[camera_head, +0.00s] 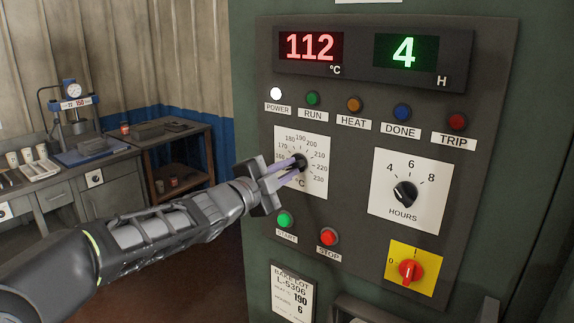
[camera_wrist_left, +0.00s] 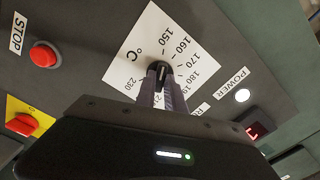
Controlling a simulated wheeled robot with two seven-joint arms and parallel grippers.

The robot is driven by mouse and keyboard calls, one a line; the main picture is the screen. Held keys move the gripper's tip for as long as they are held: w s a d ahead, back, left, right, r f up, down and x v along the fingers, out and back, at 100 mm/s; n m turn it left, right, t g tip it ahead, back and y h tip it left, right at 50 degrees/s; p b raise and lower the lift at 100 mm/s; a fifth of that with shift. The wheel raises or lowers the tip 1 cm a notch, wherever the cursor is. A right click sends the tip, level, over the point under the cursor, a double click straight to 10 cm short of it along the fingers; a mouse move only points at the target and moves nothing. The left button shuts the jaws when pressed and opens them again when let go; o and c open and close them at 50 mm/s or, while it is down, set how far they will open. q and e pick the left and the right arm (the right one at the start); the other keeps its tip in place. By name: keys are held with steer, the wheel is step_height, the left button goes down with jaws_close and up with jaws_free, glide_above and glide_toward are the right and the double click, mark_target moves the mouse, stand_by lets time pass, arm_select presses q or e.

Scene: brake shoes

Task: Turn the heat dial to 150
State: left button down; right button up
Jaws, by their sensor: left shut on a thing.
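The heat dial's black knob (camera_head: 302,161) sits on a white square scale plate (camera_head: 316,185) marked in °C, on the dark control panel. In the left wrist view the knob (camera_wrist_left: 158,66) shows at the fingertips, with 150 to 190 printed to its upper right and right. My left gripper (camera_head: 294,167) reaches in from the left and is shut on the knob; its fingers (camera_wrist_left: 161,80) cover part of the knob and scale. A pale mark shows on the knob, but I cannot tell which number it points to. My right gripper is not in view.
The red display (camera_head: 310,47) reads 112 °C; the green one (camera_head: 404,52) reads 4 H. A green START button (camera_head: 285,220) and red STOP button (camera_head: 328,237) lie just below the dial. An hours knob (camera_head: 405,193) and red switch (camera_head: 410,270) are to the right.

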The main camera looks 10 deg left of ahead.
arm_select(q)
steer(key=shift+n, duration=0.6)
steer(key=c, duration=1.4)
jaws_free()
steer(key=shift+c, duration=0.2)
steer(key=v, duration=0.8)
steer(key=shift+b, duration=0.4)
steer(key=shift+w, duration=0.1)
